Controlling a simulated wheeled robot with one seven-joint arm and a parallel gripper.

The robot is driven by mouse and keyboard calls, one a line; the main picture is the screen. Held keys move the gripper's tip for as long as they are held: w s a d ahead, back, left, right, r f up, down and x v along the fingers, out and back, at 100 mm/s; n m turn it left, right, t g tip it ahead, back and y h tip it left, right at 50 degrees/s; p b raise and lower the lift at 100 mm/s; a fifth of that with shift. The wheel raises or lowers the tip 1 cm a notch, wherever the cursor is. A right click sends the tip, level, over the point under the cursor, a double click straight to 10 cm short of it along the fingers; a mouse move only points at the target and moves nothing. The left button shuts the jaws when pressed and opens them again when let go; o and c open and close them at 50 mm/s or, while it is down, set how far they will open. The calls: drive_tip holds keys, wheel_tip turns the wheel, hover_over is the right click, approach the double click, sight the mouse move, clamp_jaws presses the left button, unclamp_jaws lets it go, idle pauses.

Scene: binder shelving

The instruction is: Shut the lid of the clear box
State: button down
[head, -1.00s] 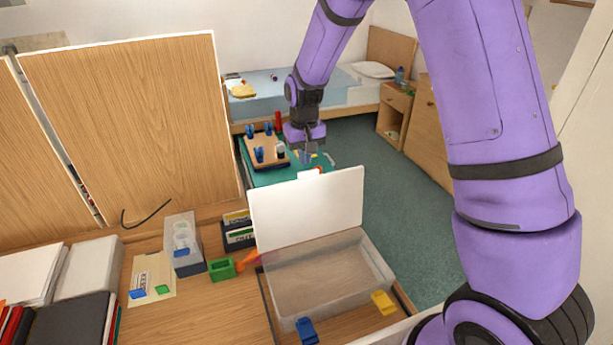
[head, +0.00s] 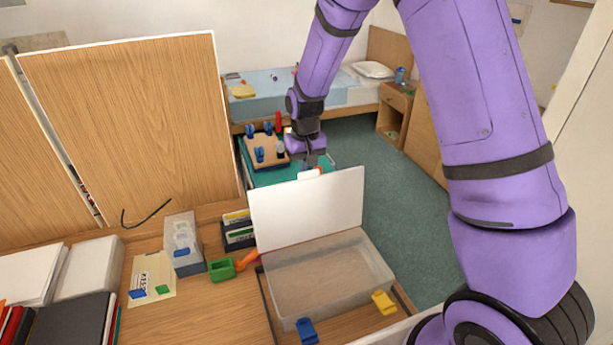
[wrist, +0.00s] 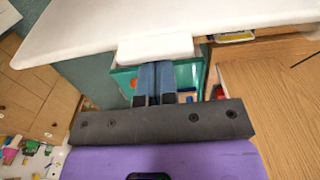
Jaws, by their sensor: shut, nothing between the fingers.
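The clear box (head: 320,275) stands on the wooden desk, with a blue clip and a yellow clip at its front side. Its white lid (head: 308,208) stands up, open, hinged along the far edge of the box. A white tab (head: 309,174) sticks out at the lid's top edge. My gripper (head: 311,162) is behind the lid, near its top edge and the tab. In the wrist view the lid (wrist: 150,22) spans the top, and the shut, empty fingers (wrist: 156,80) point toward the tab (wrist: 153,48). I cannot tell whether they touch it.
A grey holder (head: 183,245), a green block (head: 221,269) and an orange item (head: 248,259) stand left of the box. A tall wooden panel (head: 130,125) rises at the back left. A teal table (head: 262,178) with a pegged board is beyond the lid.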

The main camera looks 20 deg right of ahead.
drive_tip(key=shift+s+r, duration=0.2)
drive_tip(key=shift+s, duration=0.45)
drive_tip(key=shift+s+r, duration=0.15)
drive_tip(key=shift+s, duration=0.45)
drive_tip(key=s, duration=0.3)
drive_tip(key=shift+r, duration=0.2)
drive_tip(key=shift+s, duration=0.15)
drive_tip(key=s, duration=0.3)
drive_tip(key=shift+s, duration=0.1)
